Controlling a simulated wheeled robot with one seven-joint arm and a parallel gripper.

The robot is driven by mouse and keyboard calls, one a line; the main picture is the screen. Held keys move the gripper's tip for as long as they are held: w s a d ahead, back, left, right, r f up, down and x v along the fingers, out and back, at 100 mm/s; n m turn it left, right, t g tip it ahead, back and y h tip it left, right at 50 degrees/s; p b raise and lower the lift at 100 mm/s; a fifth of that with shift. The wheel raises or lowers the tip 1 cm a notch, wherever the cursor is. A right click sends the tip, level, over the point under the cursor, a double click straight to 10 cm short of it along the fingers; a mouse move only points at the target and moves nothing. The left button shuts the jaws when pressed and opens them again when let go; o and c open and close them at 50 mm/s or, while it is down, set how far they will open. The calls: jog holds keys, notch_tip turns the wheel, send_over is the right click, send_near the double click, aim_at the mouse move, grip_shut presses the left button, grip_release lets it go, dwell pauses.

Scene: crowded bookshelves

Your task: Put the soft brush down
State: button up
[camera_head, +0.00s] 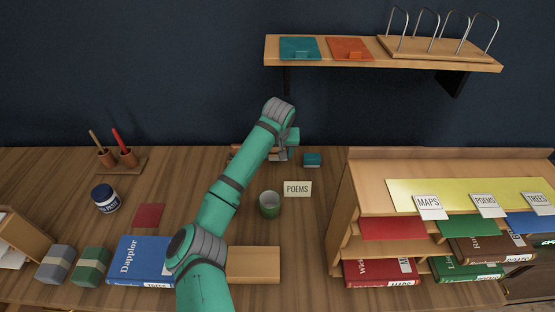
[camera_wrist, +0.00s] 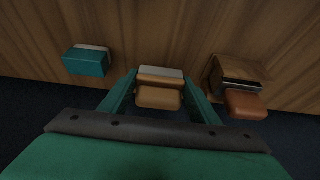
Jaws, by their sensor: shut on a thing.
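My gripper (camera_wrist: 160,88) is shut on the soft brush (camera_wrist: 158,97), a tan wooden block with a pale strip along its upper edge in the wrist view. The fingers press on its left and right sides. In the head view my gripper (camera_head: 291,138) is at the back of the desk near the dark wall. My own arm mostly hides the brush there. I cannot tell whether the brush touches the desk. A wooden rest with a dark and brown piece (camera_wrist: 240,90) is to its right in the wrist view, and a teal block (camera_wrist: 86,61) is to its left.
The teal block (camera_head: 312,160) also shows at the desk's back. A green cup (camera_head: 269,204) and POEMS card (camera_head: 297,188) stand in front. A paste jar (camera_head: 105,198) and blue book (camera_head: 138,262) are left. A sorting shelf (camera_head: 345,215) is right; a wall shelf (camera_head: 330,65) hangs above.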

aim_at(278, 160)
jog(key=shift+w+a+f, duration=0.1)
jog(key=shift+w+f, duration=0.1)
jog(key=shift+f, duration=1.6)
jog(key=shift+f, duration=0.1)
jog(key=o, duration=0.9)
jog(key=shift+o, duration=0.5)
jog(key=shift+d, duration=0.2)
jog(key=shift+s, duration=0.1)
